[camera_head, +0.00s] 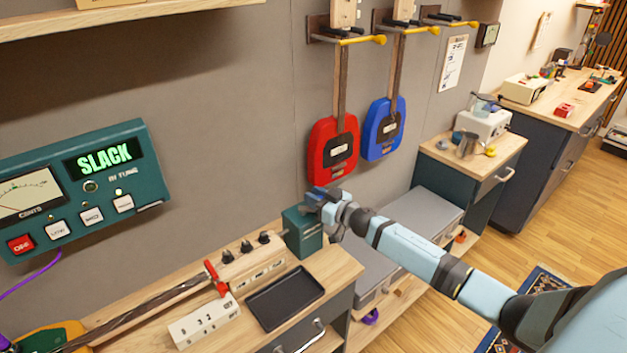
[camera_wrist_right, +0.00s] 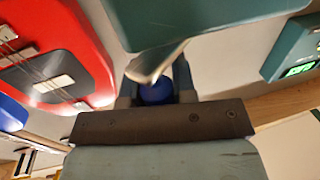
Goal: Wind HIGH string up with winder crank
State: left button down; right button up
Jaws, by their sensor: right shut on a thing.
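The teal winder box (camera_head: 304,234) stands at the right end of the workbench, beside the headstock block (camera_head: 252,266) with its dark tuner knobs. My right gripper (camera_head: 326,204) is at the top right of this box. In the wrist view it is shut on a blue crank knob (camera_wrist_right: 157,92). A metal crank arm (camera_wrist_right: 154,64) runs from the knob towards the teal box (camera_wrist_right: 190,18). In the head view the gripper hides most of the crank. The teal tuner panel (camera_head: 82,190) on the wall reads SLACK, with several buttons below. My left gripper is out of view.
A black tray (camera_head: 285,298) and a white numbered block (camera_head: 205,322) lie on the bench. A red clamp (camera_head: 215,278) sits at the neck. Red (camera_head: 333,150) and blue (camera_head: 383,130) instruments hang on the wall behind my right gripper. Grey cases stand below my right arm.

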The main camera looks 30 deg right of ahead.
jog(key=shift+s+a+m+h, duration=0.15)
jog(key=shift+s+m+h, duration=0.1)
jog(key=shift+m+h, duration=0.7)
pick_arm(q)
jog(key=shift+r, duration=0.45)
pick_arm(e)
jog(key=shift+s+a+m+t+h, duration=0.15)
jog(key=shift+m+h, duration=0.2)
jog(key=shift+h, duration=0.45)
jog(key=shift+s+d+m+t+h, duration=0.15)
jog(key=shift+m+h, duration=0.15)
jog(key=shift+h, duration=0.45)
jog(key=shift+a+h, duration=0.1)
jog(key=shift+h, duration=0.2)
jog(key=o, duration=0.9)
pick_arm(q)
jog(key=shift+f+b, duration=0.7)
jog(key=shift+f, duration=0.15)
pick_arm(e)
jog(key=s, duration=1.3)
jog(key=shift+s+a, duration=0.2)
jog(key=shift+s, duration=0.15)
